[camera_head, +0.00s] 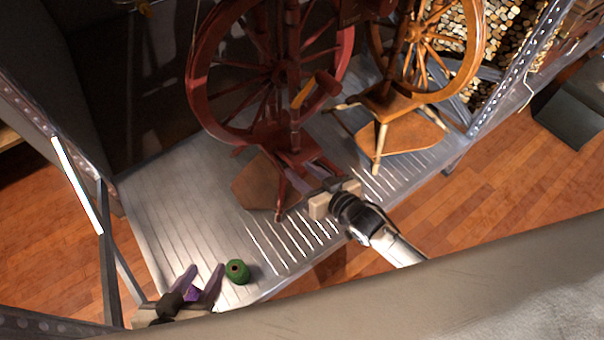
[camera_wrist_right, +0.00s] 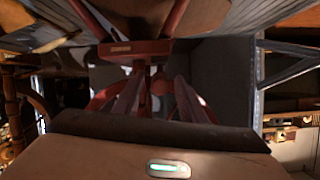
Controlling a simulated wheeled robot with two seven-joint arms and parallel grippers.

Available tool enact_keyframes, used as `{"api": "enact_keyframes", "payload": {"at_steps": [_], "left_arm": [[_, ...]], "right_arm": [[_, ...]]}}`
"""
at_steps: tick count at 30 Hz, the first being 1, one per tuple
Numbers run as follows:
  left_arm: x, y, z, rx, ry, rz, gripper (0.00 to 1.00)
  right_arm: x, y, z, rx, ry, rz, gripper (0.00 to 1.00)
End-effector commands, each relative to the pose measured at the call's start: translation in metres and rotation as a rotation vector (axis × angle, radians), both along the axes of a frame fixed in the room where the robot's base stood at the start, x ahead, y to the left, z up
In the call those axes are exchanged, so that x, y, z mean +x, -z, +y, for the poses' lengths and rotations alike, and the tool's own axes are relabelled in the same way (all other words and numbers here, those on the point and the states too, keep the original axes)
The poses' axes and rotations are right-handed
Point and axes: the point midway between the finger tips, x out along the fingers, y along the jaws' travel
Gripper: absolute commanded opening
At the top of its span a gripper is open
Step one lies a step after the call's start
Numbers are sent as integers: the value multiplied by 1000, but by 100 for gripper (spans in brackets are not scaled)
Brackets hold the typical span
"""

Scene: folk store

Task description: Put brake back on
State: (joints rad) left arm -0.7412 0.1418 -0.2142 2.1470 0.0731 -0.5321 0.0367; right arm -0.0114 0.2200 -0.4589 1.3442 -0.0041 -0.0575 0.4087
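A dark red spinning wheel (camera_head: 276,75) stands on the grey slatted shelf (camera_head: 170,210), with a brown treadle (camera_head: 262,186) at its base. I cannot make out the brake as a separate part. My right gripper (camera_head: 300,178) is low at the wheel's base, beside its legs. In the right wrist view its two fingers (camera_wrist_right: 160,105) are apart, with red wheel parts just beyond and between them; contact cannot be told.
A green spool (camera_head: 237,271) stands on the shelf just right of my left gripper. A lighter wooden spinning wheel (camera_head: 395,100) stands to the right of the red one. Metal shelf posts (camera_head: 527,60) border both sides. The front left of the shelf is mostly bare.

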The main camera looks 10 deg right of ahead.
Motion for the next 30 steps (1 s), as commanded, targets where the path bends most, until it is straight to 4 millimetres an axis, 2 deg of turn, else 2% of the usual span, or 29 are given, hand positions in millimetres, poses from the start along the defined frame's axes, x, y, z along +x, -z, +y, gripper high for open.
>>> {"api": "enact_keyframes", "payload": {"at_steps": [11,18,25,30], "left_arm": [[-1,-1,-1,-7,-3,-3,39],[-1,-1,-1,-6,-2,-3,39],[-2,3,-1,-5,-2,1,39],[-2,16,-1,-12,-6,1,39]], "right_arm": [[6,2,3,0,0,1,38],[6,2,3,0,0,0,0],[5,4,2,2,0,-4,0],[4,11,2,17,1,-39,0]]}}
